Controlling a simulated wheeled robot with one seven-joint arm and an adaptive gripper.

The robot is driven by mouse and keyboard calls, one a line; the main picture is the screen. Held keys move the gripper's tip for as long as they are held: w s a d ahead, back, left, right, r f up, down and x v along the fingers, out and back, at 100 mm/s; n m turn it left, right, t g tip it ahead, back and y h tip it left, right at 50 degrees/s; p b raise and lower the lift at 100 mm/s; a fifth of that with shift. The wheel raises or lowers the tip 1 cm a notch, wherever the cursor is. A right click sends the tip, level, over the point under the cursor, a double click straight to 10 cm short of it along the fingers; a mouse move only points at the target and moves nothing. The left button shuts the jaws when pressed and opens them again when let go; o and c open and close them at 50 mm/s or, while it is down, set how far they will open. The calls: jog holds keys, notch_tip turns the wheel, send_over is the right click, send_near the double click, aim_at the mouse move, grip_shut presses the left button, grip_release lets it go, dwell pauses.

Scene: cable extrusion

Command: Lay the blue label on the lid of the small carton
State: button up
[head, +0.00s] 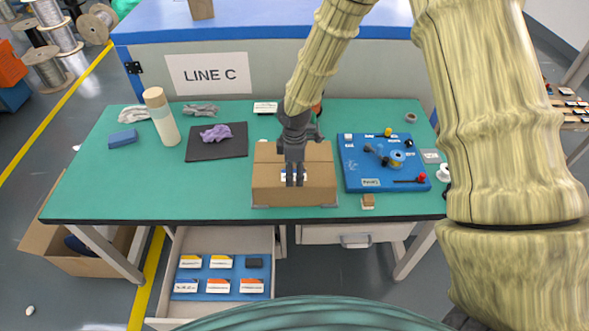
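A brown cardboard carton (265,180) stands upright on the green table, its lid shut. My gripper (294,181) points down in front of it or over it, its two dark fingers a small gap apart. A small white piece with blue (303,176) shows at the fingertips. I cannot tell whether it is held, or lies on the carton. The fingers hide part of it and of the carton. Several white cards with coloured marks lie in the open drawer, one with blue marks (186,286).
A blue tool board (356,184) stands close right of the carton, with a small tan block (368,201) in front. A black mat (203,148) with a purple cloth, a bottle (164,120) and a blue block (122,138) are left. The table's front left is clear.

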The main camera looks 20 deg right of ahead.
jog(key=shift+r, duration=0.1)
notch_tip(320, 180, up, 12)
dwell(0.8)
jog(key=shift+s, duration=0.1)
dwell(0.6)
